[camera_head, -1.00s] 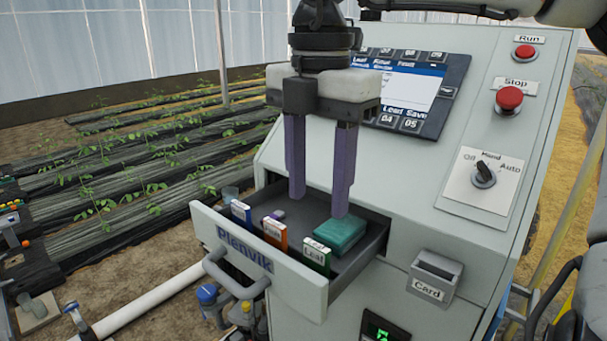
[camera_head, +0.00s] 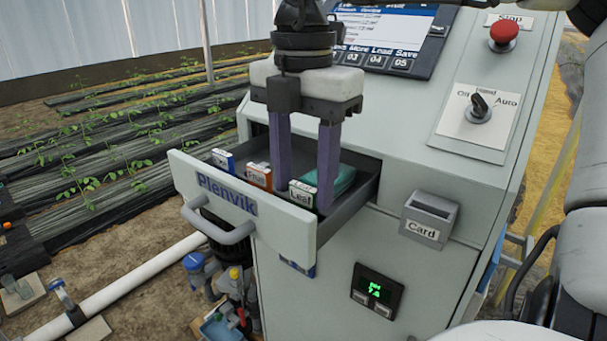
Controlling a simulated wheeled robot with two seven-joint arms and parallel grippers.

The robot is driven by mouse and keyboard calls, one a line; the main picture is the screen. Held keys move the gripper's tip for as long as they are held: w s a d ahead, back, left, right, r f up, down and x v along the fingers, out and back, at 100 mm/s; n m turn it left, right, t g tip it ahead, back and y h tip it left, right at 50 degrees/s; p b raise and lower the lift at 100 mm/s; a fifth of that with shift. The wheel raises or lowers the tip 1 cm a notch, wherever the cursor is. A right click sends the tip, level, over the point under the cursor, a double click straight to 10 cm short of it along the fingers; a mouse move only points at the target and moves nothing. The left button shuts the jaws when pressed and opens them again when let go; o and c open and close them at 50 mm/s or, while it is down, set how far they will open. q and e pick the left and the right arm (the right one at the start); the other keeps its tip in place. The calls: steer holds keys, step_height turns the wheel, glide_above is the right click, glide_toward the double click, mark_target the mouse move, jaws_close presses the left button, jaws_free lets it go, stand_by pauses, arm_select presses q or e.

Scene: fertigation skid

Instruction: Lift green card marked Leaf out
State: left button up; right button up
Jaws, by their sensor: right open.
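The green card marked Leaf (camera_head: 302,194) stands upright near the front right of the open drawer (camera_head: 238,207), its white label facing out. My right gripper (camera_head: 305,199) points down into the drawer and is open. Its two purple fingers come down on either side of the Leaf card, one to the left and one to the right. I cannot tell whether they touch it. The left fingertip is partly hidden by the cards. My left gripper is not in view.
An orange-fronted card (camera_head: 258,176) and a blue card (camera_head: 222,160) stand left of the Leaf card. A teal block (camera_head: 343,180) lies behind the right finger. A card slot (camera_head: 428,220) is on the cabinet front, with a green display (camera_head: 376,291) below.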

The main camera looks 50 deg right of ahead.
steer(key=shift+r, duration=0.1)
steer(key=c, duration=1)
steer(key=shift+r+p, duration=2.75)
steer(key=shift+r, duration=0.95)
steer(key=shift+r+p, duration=0.3)
steer(key=shift+r, duration=1)
